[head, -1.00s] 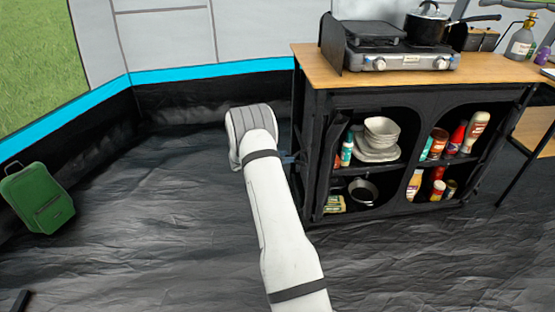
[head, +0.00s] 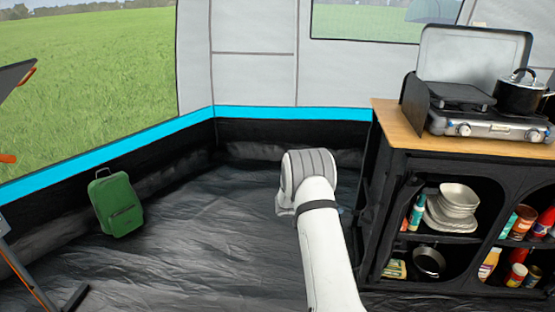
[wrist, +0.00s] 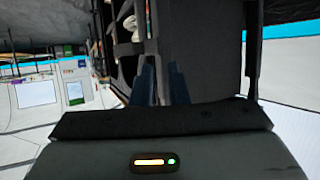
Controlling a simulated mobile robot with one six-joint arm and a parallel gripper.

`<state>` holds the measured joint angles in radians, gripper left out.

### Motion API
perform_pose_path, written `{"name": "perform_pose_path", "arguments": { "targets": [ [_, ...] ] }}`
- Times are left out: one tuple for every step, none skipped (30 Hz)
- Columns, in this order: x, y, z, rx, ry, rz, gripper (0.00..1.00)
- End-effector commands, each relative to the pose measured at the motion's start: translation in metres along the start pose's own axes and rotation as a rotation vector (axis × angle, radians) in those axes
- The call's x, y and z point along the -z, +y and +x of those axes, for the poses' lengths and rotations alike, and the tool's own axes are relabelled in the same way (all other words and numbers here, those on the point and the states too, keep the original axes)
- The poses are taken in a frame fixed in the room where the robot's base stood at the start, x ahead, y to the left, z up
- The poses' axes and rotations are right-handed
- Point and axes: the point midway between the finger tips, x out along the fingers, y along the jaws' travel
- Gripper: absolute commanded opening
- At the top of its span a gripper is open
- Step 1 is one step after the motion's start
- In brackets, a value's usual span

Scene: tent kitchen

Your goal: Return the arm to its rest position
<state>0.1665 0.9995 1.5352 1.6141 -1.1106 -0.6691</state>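My white arm (head: 328,250) reaches forward from the bottom of the head view, its bent joint with a grey ribbed cap left of the cabinet. My gripper is mostly hidden behind the arm there. In the wrist view, the two dark blue fingers of my gripper (wrist: 161,84) stand a little apart, with a narrow gap and nothing seen between them.
A black cabinet (head: 375,235) with a wooden top (head: 388,112) stands close on the right. It carries a stove (head: 480,122) and a black pot (head: 518,96), with dishes and bottles on its shelves. A green suitcase (head: 118,205) stands at left. The dark floor (head: 210,235) between is clear.

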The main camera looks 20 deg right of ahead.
Motion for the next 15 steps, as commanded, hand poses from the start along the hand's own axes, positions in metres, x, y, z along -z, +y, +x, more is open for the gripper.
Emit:
{"name": "perform_pose_path", "arguments": {
  "targets": [
    [0.001,0.000,0.000,0.002,0.000,0.000,0.15],
    [0.002,-0.001,-0.001,0.006,-0.001,0.001,0.15],
    [0.007,-0.004,-0.004,0.021,-0.003,0.004,0.15],
    [0.012,-0.007,-0.008,0.039,-0.007,0.007,0.15],
    [0.018,-0.010,-0.013,0.062,-0.012,0.010,0.15],
    [0.030,-0.017,-0.021,0.105,-0.020,0.015,0.15],
    [0.040,-0.023,-0.030,0.146,-0.030,0.017,0.15],
    [0.051,-0.029,-0.040,0.191,-0.041,0.020,0.15],
    [0.067,-0.039,-0.055,0.261,-0.057,0.022,0.15],
    [0.080,-0.045,-0.069,0.317,-0.073,0.021,0.15],
    [0.092,-0.051,-0.083,0.373,-0.089,0.019,0.15],
    [0.107,-0.058,-0.103,0.449,-0.113,0.012,0.15],
    [0.118,-0.062,-0.118,0.505,-0.132,0.004,0.15],
    [0.128,-0.065,-0.134,0.558,-0.150,-0.005,0.15],
    [0.141,-0.067,-0.155,0.626,-0.176,-0.021,0.15]
  ]
}}
